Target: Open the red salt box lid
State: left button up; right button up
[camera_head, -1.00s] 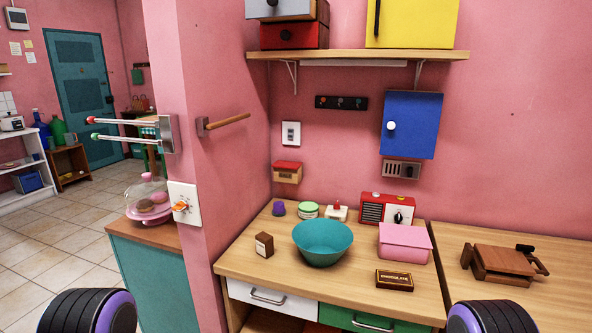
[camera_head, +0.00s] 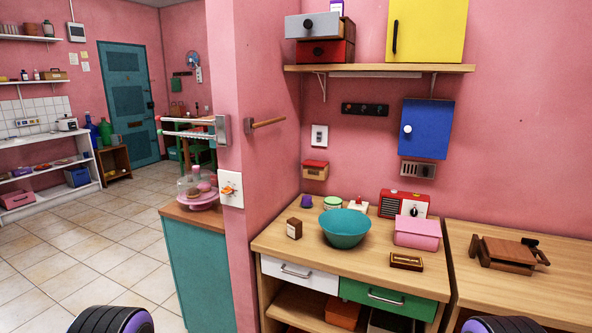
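The salt box is a small wooden box with a red lid (camera_head: 315,164), fixed to the pink wall above the back left corner of the wooden counter. Its lid looks shut, and its light wooden front (camera_head: 314,174) faces the room. Nothing touches it. Only rounded black and purple parts of my arms show at the bottom edge, far below and in front of the box. Neither gripper is in view.
The counter (camera_head: 285,243) below holds a teal bowl (camera_head: 344,230), a brown box (camera_head: 294,228), a red radio (camera_head: 403,203) and a pink box (camera_head: 417,233). A wooden peg (camera_head: 267,123) sticks out from the wall corner left of the salt box. Tiled floor (camera_head: 110,245) is free at left.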

aim_at(308, 162)
jog(key=u, duration=0.85)
jog(key=i, duration=0.65)
jog(key=z, duration=1.25)
